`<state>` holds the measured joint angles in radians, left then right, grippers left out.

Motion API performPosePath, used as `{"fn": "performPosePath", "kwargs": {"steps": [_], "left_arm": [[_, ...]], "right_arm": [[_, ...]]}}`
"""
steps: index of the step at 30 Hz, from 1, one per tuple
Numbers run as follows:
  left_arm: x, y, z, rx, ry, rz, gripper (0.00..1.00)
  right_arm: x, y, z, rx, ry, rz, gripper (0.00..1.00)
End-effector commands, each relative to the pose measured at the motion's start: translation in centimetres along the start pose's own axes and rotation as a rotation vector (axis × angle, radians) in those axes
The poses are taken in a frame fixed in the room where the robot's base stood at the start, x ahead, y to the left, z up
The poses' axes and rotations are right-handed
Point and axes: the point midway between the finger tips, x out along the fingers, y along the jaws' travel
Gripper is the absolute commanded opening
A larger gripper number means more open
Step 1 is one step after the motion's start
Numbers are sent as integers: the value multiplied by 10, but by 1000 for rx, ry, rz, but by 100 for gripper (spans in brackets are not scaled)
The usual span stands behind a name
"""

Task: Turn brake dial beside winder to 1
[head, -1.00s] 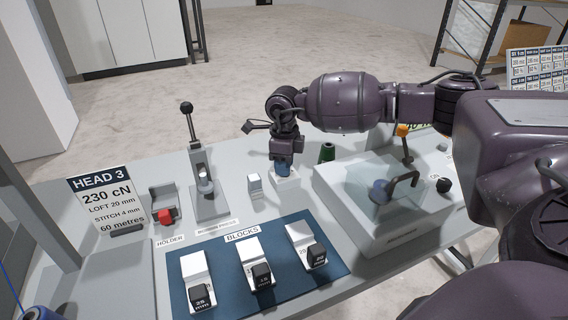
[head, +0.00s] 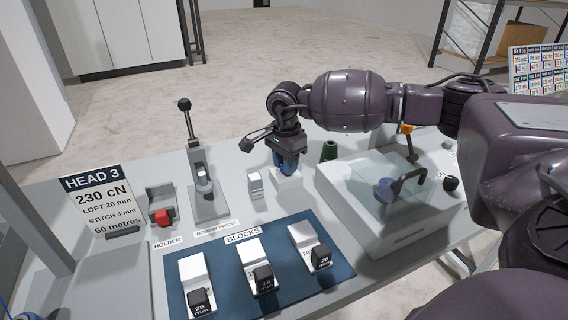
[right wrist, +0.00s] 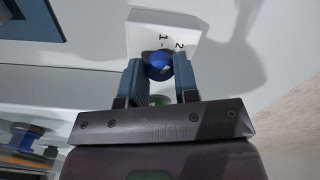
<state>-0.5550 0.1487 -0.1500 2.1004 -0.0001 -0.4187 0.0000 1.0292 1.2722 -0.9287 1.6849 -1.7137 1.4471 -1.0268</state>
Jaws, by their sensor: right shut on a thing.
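The brake dial (right wrist: 158,66) is a blue knob on a white block (right wrist: 140,34) marked 1 and 2. In the right wrist view the 1 is just above the knob and the 2 is to its upper right; I cannot tell surely where the pointer sits. My right gripper (right wrist: 160,72) is shut on the dial, one finger on each side. In the head view the right gripper (head: 287,163) reaches down over the white block (head: 287,184) and hides most of the knob. The winder (head: 385,232), a pale box with a clear cover, stands right of it.
A blue mat (head: 225,299) with several blocks lies in front.

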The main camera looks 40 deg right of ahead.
Motion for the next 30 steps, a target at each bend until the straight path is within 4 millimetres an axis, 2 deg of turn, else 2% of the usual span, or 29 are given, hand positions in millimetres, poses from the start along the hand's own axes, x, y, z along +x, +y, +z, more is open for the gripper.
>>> {"fn": "performPosePath", "kwargs": {"steps": [6,15,30], "left_arm": [[5,1,6,3,-8,4,43],[8,1,12,9,-19,6,43],[11,1,6,11,-5,7,43]], "right_arm": [[2,0,0,-191,0,2,5],[1,0,0,-386,-1,0,5],[-1,0,0,-488,0,-1,5]]}}
